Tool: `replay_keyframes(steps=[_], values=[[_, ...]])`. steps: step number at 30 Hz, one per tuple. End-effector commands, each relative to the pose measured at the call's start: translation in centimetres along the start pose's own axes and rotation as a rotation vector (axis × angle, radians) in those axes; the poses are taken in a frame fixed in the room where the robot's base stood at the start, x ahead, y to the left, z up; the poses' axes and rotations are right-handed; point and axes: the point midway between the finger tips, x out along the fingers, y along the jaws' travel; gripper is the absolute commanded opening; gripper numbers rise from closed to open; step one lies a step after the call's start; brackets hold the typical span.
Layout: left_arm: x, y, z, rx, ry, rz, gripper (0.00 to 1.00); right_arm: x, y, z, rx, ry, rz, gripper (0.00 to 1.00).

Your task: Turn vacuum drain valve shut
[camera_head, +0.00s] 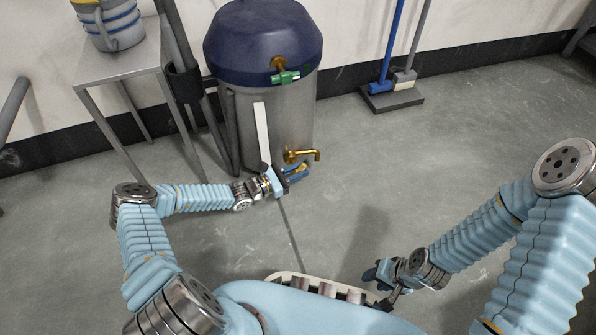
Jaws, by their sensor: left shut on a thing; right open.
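The vacuum tank (240,105) is a grey cylinder with a dark blue domed lid, standing against the wall. A brass drain valve (303,155) with a downturned spout sticks out low on its front right. My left gripper (291,175) is at the foot of the tank, just below the brass spout, shut on what looks like the valve's handle. The fingers hide most of that handle, so its angle cannot be told. My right gripper (378,273) is open and empty, low in front of my body, well away from the tank.
A blue-handled broom (381,84) and a dustpan (400,97) are by the wall at right. The floor right of the tank is clear.

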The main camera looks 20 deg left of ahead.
Motion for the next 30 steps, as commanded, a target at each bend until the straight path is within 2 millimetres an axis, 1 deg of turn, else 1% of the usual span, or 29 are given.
replay_keyframes(steps=[5,8,11,14,18,26,30], values=[[0.0,0.0,0.2,0.002,0.01,-0.002,0.0,-0.4,-0.2,0.0,0.0,-0.001,0.0,0.43],[0.0,0.0,0.4,0.005,0.033,-0.005,0.0,-1.2,-0.5,0.0,0.0,-0.002,0.0,0.43],[0.1,0.0,0.7,0.011,0.074,-0.011,0.0,-2.5,-1.0,0.0,-0.001,-0.005,0.0,0.43],[0.1,0.1,1.0,0.02,0.132,-0.017,0.0,-4.3,-1.6,0.1,-0.002,-0.009,-0.001,0.43],[0.2,0.0,1.2,0.037,0.242,-0.032,0.0,-7.4,-2.7,0.1,-0.003,-0.015,0.0,0.43],[0.3,0.0,1.1,0.073,0.476,-0.061,0.0,-13.2,-4.2,-0.4,0.002,0.004,0.014,0.43],[0.4,-0.1,0.8,0.092,0.594,-0.076,0.0,-15.3,-5.9,0.1,-0.01,-0.01,0.002,0.43]])
